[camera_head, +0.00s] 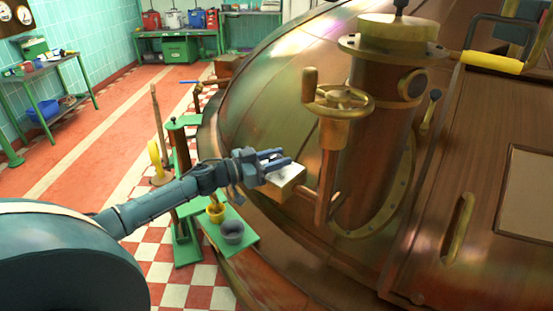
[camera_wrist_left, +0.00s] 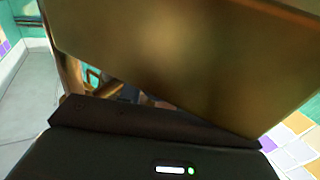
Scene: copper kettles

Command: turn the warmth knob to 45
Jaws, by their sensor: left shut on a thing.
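My left gripper (camera_head: 279,161) reaches in from the left and is shut on a pale brass box-shaped block (camera_head: 288,184). The block sits at the lower end of a copper pipe (camera_head: 326,188) on the side of the big copper kettle (camera_head: 270,90). In the left wrist view the brass block (camera_wrist_left: 190,55) fills much of the picture, close above the dark gripper body (camera_wrist_left: 160,150). I cannot make out a dial, marks or a number, so I cannot tell whether this block is the warmth knob. My right gripper is not in view.
A brass handwheel (camera_head: 338,100) stands above the block, in front of a wide copper cylinder (camera_head: 372,140). A green stand (camera_head: 250,243) with a yellow cup (camera_head: 216,212) and a grey bucket (camera_head: 232,232) is below my gripper. The red and white floor (camera_head: 110,120) at the left is mostly clear.

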